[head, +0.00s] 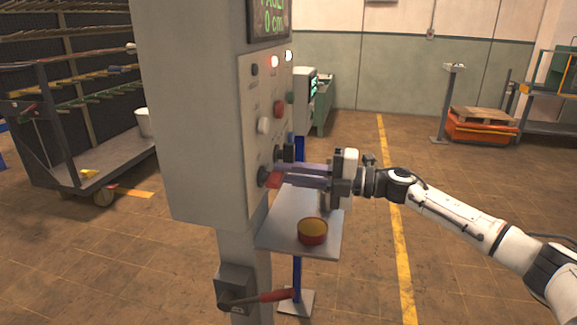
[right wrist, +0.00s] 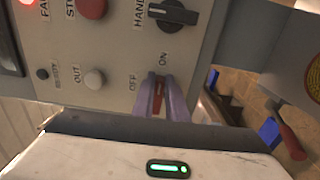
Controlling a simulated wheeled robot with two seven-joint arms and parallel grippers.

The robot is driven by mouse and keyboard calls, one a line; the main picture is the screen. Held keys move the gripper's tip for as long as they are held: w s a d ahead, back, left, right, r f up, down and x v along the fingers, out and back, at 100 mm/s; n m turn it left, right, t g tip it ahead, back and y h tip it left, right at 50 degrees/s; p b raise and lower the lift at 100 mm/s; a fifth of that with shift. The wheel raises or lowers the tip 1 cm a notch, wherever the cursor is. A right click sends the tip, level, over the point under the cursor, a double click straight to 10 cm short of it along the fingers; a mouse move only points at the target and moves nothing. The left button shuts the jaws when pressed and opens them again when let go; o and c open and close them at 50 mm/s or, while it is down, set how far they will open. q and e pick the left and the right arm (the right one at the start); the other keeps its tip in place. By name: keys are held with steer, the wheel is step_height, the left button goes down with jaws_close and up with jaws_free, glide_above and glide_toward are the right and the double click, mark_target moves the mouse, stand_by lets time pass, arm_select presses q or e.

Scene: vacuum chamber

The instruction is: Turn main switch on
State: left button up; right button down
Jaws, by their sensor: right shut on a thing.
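The main switch (head: 271,181) is a red handle low on the front of the grey control cabinet. In the right wrist view the red handle (right wrist: 160,88) shows between the two purple fingers, beside the printed words OFF and ON. My right gripper (head: 279,173) reaches in from the right and is shut on this handle. The fingers hide part of the switch, so I cannot tell exactly which label it points to. My left gripper is in neither view.
Above the switch are a black HAND selector (right wrist: 172,14), a red button (head: 280,109), a white button (head: 264,125) and lamps. A shelf (head: 285,236) with a red-yellow bowl (head: 312,231) lies below my gripper. A red-handled lever (head: 262,298) sticks out lower down.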

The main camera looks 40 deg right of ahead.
steer(key=shift+f+m, duration=0.1)
steer(key=shift+m, duration=0.2)
steer(key=c, duration=1.8)
jaws_free()
steer(key=shift+o, duration=0.2)
steer(key=b+v, duration=0.1)
steer(key=v, duration=0.9)
steer(key=shift+d, duration=0.2)
